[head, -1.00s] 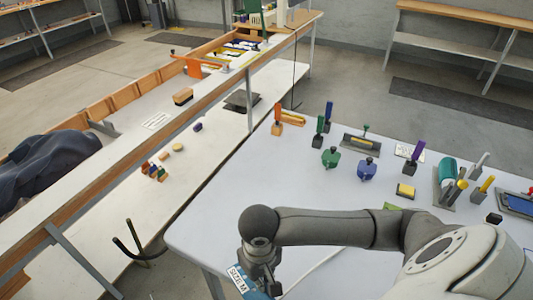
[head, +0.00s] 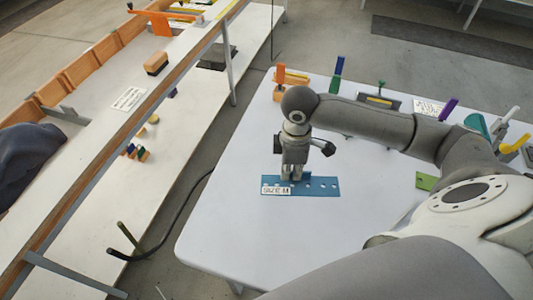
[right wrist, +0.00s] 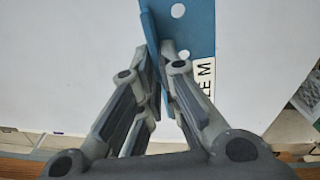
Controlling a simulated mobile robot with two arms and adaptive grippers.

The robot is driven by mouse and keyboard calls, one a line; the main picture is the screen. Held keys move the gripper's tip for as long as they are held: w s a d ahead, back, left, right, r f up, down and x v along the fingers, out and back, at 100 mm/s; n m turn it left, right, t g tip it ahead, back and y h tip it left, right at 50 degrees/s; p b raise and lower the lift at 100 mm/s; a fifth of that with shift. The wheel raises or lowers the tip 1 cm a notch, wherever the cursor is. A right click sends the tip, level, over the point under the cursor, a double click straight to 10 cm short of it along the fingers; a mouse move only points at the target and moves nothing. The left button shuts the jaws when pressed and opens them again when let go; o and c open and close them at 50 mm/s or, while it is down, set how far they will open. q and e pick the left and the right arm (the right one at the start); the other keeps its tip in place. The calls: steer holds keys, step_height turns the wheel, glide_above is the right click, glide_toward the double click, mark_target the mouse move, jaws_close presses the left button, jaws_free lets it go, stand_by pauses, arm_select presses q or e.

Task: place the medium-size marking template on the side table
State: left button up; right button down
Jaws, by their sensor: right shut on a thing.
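The medium-size marking template (head: 325,187) is a blue flat strip with holes and a white label reading "SIZE M". It is over the near left part of the white side table (head: 250,225); I cannot tell whether it touches the top. My right gripper (head: 292,176) points down and is shut on the template's upright blue edge. In the right wrist view, the template (right wrist: 200,30) runs up from between the fingers (right wrist: 163,60), with part of its label hidden behind a finger. My left gripper is not in view.
Orange blocks (head: 293,77), a blue-handled tool (head: 338,67), a purple-handled tool (head: 447,109) and a green piece (head: 426,181) are on the table's far and right parts. A long workbench (head: 90,195) runs along the left. The table's near left area is clear.

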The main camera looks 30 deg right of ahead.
steer(key=w+d+r+n+b, duration=0.3)
steer(key=w+d+n, duration=0.1)
steer(key=d+n, duration=0.4)
steer(key=n, duration=0.7)
glide_above(262, 165)
steer(key=f, duration=0.3)
steer(key=d+f+p, duration=0.1)
steer(key=f, duration=0.1)
steer(key=shift+s+f, duration=0.2)
steer(key=shift+w+a+f, duration=0.15)
steer(key=shift+a+f, duration=0.2)
steer(key=shift+f, duration=0.05)
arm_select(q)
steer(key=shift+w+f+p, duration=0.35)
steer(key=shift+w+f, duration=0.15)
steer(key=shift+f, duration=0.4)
arm_select(e)
steer(key=shift+a+f, duration=0.1)
steer(key=shift+f, duration=1.6)
steer(key=shift+f, duration=0.15)
